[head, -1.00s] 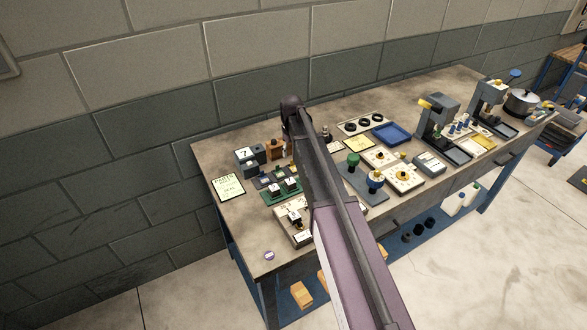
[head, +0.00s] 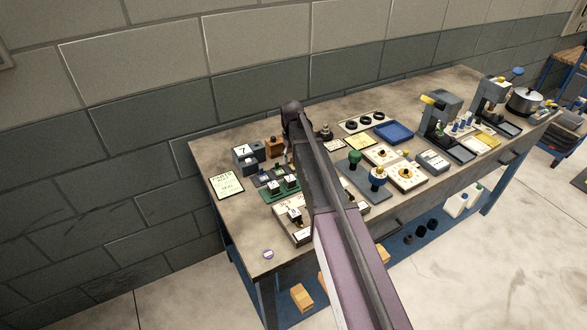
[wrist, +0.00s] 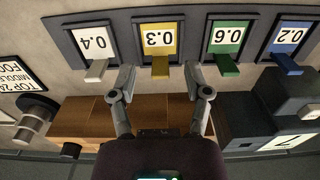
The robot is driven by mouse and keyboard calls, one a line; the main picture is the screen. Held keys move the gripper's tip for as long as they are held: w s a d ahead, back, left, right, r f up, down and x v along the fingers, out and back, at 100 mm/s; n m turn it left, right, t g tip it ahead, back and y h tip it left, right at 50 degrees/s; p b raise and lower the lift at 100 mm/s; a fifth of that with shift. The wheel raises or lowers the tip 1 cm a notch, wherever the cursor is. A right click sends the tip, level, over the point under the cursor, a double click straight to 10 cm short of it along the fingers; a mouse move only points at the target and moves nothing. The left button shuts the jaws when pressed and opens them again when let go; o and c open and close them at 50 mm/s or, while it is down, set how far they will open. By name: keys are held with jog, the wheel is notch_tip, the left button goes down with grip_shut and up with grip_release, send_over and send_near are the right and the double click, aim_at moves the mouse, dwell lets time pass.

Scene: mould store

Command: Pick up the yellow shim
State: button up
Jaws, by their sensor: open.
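The yellow shim (wrist: 160,68) shows in the wrist view as a small tab sticking out below a card marked 0.3, in the dark shim holder (wrist: 120,38). My gripper (wrist: 158,72) is open, with one fingertip on each side of the yellow tab in the picture and gaps on both sides. How far the fingertips are from it in depth I cannot tell. A pale shim (wrist: 97,70) marked 0.4 is to the left; a green shim (wrist: 226,66) marked 0.6 and a blue shim (wrist: 288,63) to the right. In the head view my arm hides the gripper.
In the wrist view, a brown wooden block (wrist: 80,122) lies under my fingers, and a dark block marked 7 (wrist: 250,135) stands close on the right. In the head view, a blue tray (head: 394,131) and small presses stand along the bench to the right.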

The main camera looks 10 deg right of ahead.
jog(key=shift+f, duration=0.55)
jog(key=c, duration=0.8)
